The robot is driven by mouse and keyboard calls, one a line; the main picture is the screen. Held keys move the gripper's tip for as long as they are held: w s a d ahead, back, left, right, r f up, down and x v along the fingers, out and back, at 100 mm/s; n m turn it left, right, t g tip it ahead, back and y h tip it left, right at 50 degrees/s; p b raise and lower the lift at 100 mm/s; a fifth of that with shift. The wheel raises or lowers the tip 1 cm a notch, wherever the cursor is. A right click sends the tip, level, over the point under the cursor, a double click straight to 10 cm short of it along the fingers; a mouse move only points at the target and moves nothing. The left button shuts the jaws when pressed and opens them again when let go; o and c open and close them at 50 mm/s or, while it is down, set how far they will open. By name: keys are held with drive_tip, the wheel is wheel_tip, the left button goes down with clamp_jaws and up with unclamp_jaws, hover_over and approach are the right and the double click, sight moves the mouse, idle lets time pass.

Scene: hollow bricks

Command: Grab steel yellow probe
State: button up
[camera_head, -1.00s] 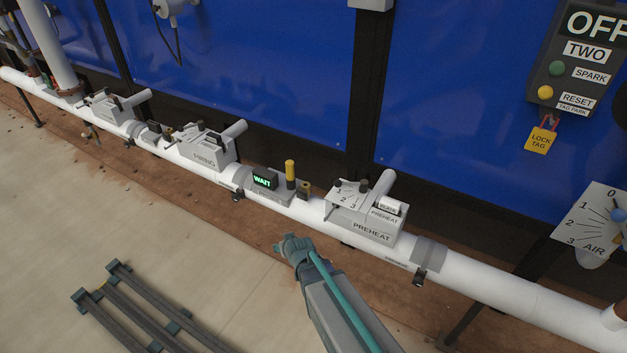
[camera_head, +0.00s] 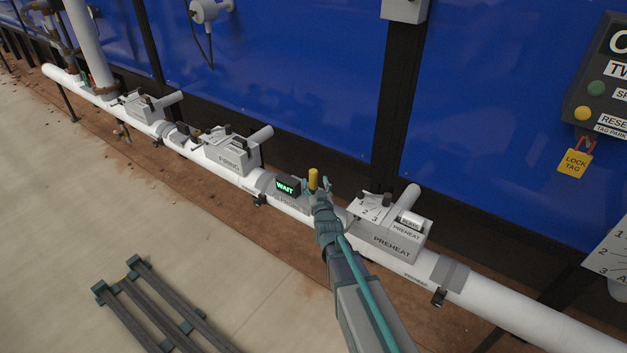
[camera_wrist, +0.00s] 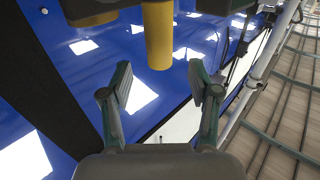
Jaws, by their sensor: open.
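The yellow probe (camera_head: 313,178) stands upright on the white pipe, just right of the WAIT display (camera_head: 287,187). Its lower part is hidden behind my gripper in the head view. My gripper (camera_head: 321,187) is at the probe, with its fingers spread and raised around or just in front of it. In the wrist view the yellow probe (camera_wrist: 158,38) hangs from the top edge, between and beyond the two open fingertips (camera_wrist: 160,88). No contact shows there, and the space between the fingers is empty.
The PREHEAT box (camera_head: 390,235) with a dial plate sits on the pipe close to the right of my gripper. The FIRING box (camera_head: 232,155) is farther left. A blue wall panel (camera_head: 290,80) rises behind the pipe. A dark rack (camera_head: 150,310) lies on the floor.

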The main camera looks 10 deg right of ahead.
sight(314, 176)
drive_tip(key=shift+w+p, duration=0.3)
drive_tip(key=shift+w, duration=2.5)
clamp_jaws()
